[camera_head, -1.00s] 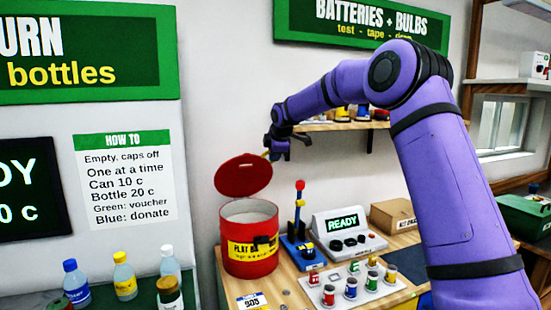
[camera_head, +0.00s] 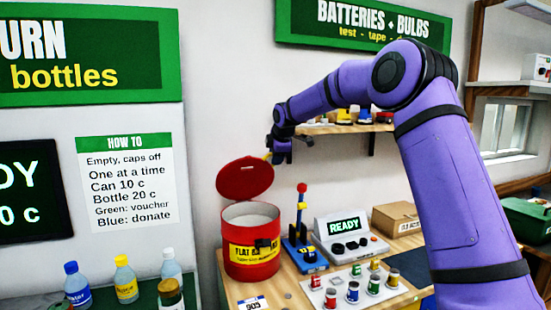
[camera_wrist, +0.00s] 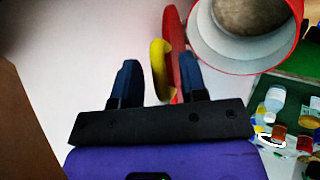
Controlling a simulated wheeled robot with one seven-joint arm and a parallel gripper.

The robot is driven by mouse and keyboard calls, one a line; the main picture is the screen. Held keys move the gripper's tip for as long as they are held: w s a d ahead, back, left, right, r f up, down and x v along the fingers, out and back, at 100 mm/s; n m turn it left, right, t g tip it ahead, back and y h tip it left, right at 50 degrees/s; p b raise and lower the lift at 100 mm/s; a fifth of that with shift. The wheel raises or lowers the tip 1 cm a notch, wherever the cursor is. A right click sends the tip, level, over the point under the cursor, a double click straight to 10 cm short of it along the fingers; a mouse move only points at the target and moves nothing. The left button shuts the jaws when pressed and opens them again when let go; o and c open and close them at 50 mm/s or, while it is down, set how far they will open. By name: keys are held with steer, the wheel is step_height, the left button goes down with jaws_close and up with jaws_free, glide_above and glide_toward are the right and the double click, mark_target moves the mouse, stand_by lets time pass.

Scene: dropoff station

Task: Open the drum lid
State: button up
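The red drum (camera_head: 238,263) stands on the wooden counter with its mouth open and pale inside. Its red lid (camera_head: 243,180) is tilted up steeply above the back of the mouth. In the wrist view the lid (camera_wrist: 173,35) shows nearly edge-on, with a yellow handle (camera_wrist: 157,62) on its face. My gripper (camera_head: 274,156) is beside the upper right of the lid. Its dark fingers (camera_wrist: 160,76) are spread apart; the handle shows between them, nearer the right finger, with a gap to the left one. Whether the right finger touches the lid is unclear.
Right of the drum are a blue stand with a red-topped lever (camera_head: 301,215), a tester reading READY (camera_head: 345,227), a tray of small batteries (camera_head: 343,300) and a cardboard box (camera_head: 395,216). Bottles (camera_head: 125,280) stand left. A shelf (camera_head: 340,129) hangs behind my arm.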

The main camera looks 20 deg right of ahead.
steer(key=v, duration=0.9)
steer(key=shift+s+r, duration=0.25)
